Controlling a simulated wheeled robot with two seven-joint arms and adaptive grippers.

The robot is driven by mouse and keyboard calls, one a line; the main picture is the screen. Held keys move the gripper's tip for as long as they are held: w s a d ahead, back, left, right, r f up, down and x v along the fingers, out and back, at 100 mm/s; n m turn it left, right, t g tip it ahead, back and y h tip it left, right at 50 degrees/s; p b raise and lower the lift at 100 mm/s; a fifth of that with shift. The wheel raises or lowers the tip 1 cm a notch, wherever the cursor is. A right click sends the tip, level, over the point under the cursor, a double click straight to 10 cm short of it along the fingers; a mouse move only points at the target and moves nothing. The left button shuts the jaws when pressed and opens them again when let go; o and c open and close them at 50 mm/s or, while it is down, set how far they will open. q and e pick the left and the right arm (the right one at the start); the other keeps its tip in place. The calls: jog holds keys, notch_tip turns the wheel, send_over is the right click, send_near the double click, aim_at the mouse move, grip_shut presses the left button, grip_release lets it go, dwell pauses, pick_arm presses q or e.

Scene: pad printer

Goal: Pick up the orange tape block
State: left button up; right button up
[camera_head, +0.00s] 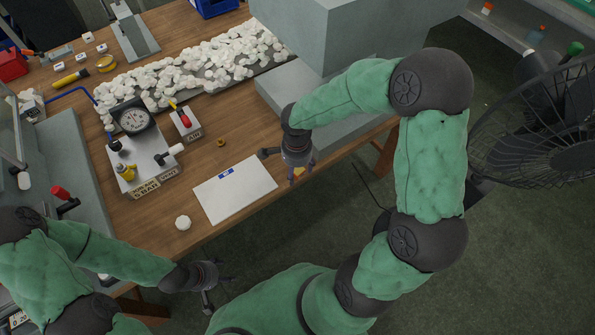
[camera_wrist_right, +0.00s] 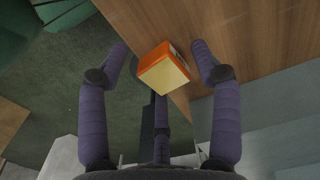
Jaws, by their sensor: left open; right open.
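The orange tape block (camera_wrist_right: 164,70) is a small box with orange sides and a pale yellow face, at the table's front edge in the right wrist view. It lies between the spread purple fingers of my right gripper (camera_wrist_right: 160,75), which is open; no finger visibly grips it. In the head view my right gripper (camera_head: 297,172) points down over the table edge, and a small yellow-orange part of the block (camera_head: 299,171) shows between its fingers. My left gripper (camera_head: 216,283) is open and empty, low in front of the table.
A white sheet (camera_head: 235,190) lies left of my right gripper. A grey machine block (camera_head: 310,105) stands close behind it. A fan (camera_head: 545,125) stands at right.

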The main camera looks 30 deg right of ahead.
jog(key=shift+d, duration=0.1)
jog(key=c, duration=0.9)
